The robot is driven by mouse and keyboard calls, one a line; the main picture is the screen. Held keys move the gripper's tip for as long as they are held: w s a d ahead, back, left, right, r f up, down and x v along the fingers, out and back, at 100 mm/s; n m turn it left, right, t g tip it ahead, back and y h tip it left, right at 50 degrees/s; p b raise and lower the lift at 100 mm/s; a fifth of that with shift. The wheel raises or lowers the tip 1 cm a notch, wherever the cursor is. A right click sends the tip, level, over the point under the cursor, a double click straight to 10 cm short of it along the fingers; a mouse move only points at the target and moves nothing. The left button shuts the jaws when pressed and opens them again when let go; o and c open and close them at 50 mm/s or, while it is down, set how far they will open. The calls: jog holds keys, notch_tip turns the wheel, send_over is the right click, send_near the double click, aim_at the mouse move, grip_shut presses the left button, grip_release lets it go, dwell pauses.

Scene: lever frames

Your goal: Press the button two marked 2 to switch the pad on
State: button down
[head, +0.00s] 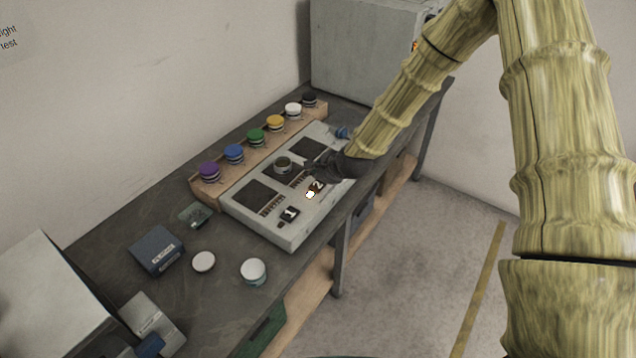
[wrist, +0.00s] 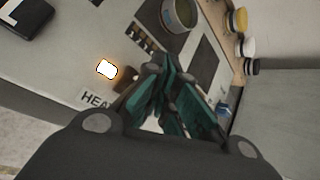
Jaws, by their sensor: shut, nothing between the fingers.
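The pale pad unit (head: 262,225) lies on the bench, with dark square plates on top. Button two (head: 318,185), dark with a white 2, is on its front strip. A small lamp (head: 310,195) beside it glows bright, and the lamp also shows in the wrist view (wrist: 107,69). Button one (head: 290,213) is further left, with a dark lamp beside it. My gripper (head: 318,170) is shut and empty, close to button two. In the wrist view my fingers (wrist: 165,85) hide part of that area; I cannot tell whether they touch the button.
A blue box (head: 155,250), a white disc (head: 204,261) and a white-lidded jar (head: 253,270) are at the left. A grey cabinet (head: 360,50) stands behind.

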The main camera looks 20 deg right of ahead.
aim_at(315, 186)
notch_tip(315, 186, up, 5)
jog(key=shift+f+p, duration=0.15)
jog(key=shift+p, duration=0.95)
dwell(0.7)
